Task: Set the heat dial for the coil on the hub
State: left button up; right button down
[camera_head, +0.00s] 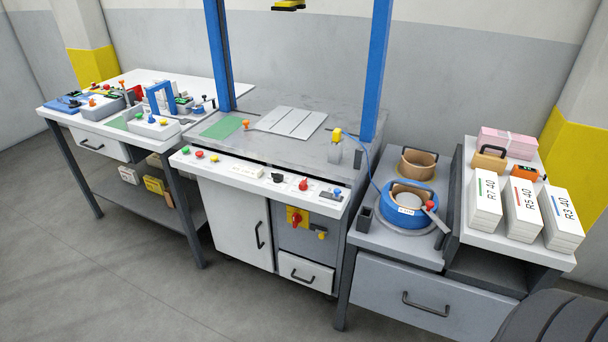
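A blue coil (397,217) with a tan core and a white label sits on a round grey hub (385,232) on the right-hand bench. A small red-ended part (430,205) is at its right side. The white control panel (230,176) on the front of the middle machine carries a black knob (277,177), a red knob (303,184) and a blue-and-red control (337,192). I cannot tell which is the heat dial; markings and settings are too small to read. Neither gripper shows.
Green, red and yellow buttons (200,154) line the panel's left end. A blue-posted frame (379,65) rises over the machine table. Stacks marked R7 40, R5 40 and R3 40 (522,207) stand on the right shelf. A cluttered bench (85,124) is at left. Floor in front is clear.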

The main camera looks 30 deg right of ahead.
aim_at(303, 185)
jog(key=l+z, duration=0.15)
jog(key=z, duration=0.25)
jog(key=l+z, duration=0.2)
jog(key=z, duration=0.2)
jog(key=i+l+z, duration=0.1)
jog(key=z, duration=0.3)
jog(key=i+l+z, duration=0.1)
jog(key=z, duration=0.3)
jog(key=i+l, duration=0.1)
